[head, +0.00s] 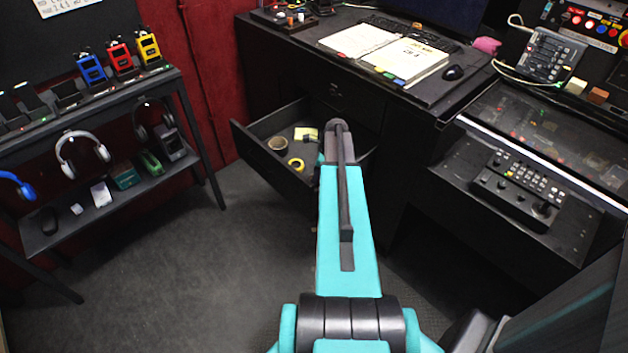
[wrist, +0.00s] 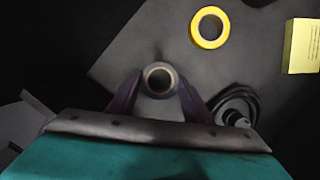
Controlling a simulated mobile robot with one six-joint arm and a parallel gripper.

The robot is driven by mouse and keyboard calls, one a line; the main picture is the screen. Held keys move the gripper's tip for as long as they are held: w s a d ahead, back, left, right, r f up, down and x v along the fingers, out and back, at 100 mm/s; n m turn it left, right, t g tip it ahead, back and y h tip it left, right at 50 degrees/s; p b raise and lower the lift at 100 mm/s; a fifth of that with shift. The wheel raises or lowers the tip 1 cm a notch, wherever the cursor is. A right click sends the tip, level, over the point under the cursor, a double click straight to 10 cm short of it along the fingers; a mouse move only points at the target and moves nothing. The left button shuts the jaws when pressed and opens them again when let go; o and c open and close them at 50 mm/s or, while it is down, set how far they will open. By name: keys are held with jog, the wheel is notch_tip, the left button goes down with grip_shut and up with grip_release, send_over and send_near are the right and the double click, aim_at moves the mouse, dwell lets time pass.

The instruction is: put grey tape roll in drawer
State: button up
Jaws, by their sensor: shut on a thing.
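The grey tape roll (wrist: 151,86), with a pale ring round its dark hole, sits between the two fingertips of my gripper (wrist: 160,95) in the wrist view. The fingers are shut on it. Behind it in that view is the grey floor of the drawer; I cannot tell how high the roll is above it. In the head view the drawer (head: 262,163) stands pulled open under the desk.
A shelf rack (head: 125,195) stands left; a control desk (head: 470,185) stands right.

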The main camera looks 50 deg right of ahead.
jog(key=shift+f, duration=0.85)
jog(key=shift+f, duration=0.15)
jog(key=o, duration=1.1)
jog(key=shift+b+v, duration=0.5)
jog(key=shift+v, duration=5.65)
